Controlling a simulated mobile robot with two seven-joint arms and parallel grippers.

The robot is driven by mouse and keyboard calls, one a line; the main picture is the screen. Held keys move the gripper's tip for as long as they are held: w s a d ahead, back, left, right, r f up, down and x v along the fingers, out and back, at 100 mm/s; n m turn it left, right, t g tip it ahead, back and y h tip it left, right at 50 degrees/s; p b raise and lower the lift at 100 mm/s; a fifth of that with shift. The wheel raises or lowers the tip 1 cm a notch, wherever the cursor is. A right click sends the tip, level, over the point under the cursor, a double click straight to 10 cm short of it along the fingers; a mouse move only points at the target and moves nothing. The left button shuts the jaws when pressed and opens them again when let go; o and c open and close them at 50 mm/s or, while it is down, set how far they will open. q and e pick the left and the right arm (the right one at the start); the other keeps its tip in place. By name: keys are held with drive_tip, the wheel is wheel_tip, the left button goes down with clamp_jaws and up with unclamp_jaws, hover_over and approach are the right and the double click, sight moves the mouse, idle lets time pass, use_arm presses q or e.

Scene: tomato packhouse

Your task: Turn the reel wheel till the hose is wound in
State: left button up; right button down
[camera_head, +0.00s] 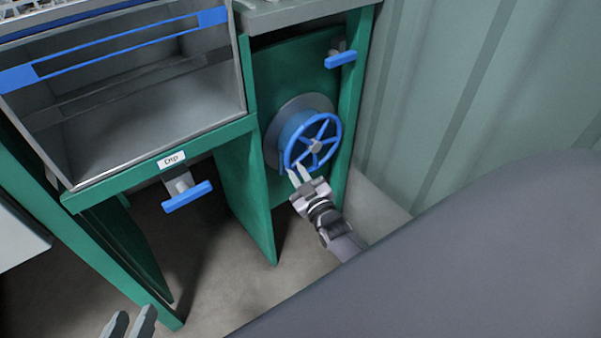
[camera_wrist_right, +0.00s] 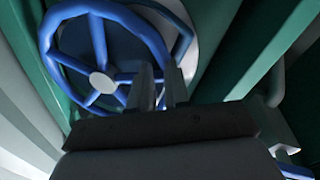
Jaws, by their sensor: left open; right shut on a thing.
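The blue spoked reel wheel (camera_head: 316,146) with a grey hub is mounted on the green panel, in front of a round grey disc (camera_head: 272,128). It fills the upper left of the right wrist view (camera_wrist_right: 102,82). My right gripper (camera_head: 299,174) is shut on the wheel's rim at its lower left in the head view. Its fingers (camera_wrist_right: 160,88) show at the rim in the wrist view. My left gripper (camera_head: 132,318) is open and empty at the bottom left, far from the wheel. I cannot make out a loose hose.
A blue-handled valve (camera_head: 341,58) sits above the wheel. Another blue handle (camera_head: 187,196) hangs under the grey tank (camera_head: 160,95), below a sign reading "Dip" (camera_head: 172,160). Green frame legs stand left of the wheel; a corrugated wall (camera_head: 480,90) rises to the right.

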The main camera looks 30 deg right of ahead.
use_arm(q)
drive_tip(key=shift+s+a, duration=0.25)
drive_tip(key=shift+a, duration=0.05)
use_arm(e)
drive_tip(key=shift+a+r+m, duration=0.15)
drive_tip(key=shift+r+m, duration=0.05)
drive_tip(key=shift+m, duration=0.1)
use_arm(q)
drive_tip(key=shift+f, duration=0.1)
use_arm(e)
drive_tip(key=c, duration=1.1)
unclamp_jaws()
drive_tip(key=shift+s, duration=0.15)
drive_tip(key=shift+s+p, duration=0.25)
drive_tip(key=shift+p, duration=0.15)
use_arm(q)
drive_tip(key=shift+s+a+m+y+p, duration=0.15)
drive_tip(key=shift+s+a+y+p, duration=0.1)
drive_tip(key=shift+a+y+p, duration=0.25)
drive_tip(key=shift+s+a+m+y+p, duration=0.2)
drive_tip(key=shift+a+y+p, duration=0.1)
drive_tip(key=shift+a+p, duration=0.25)
use_arm(e)
drive_tip(key=s, duration=0.6)
drive_tip(key=shift+s+a+f, duration=0.2)
drive_tip(key=shift+a+f, duration=0.05)
drive_tip(key=shift+a, duration=0.1)
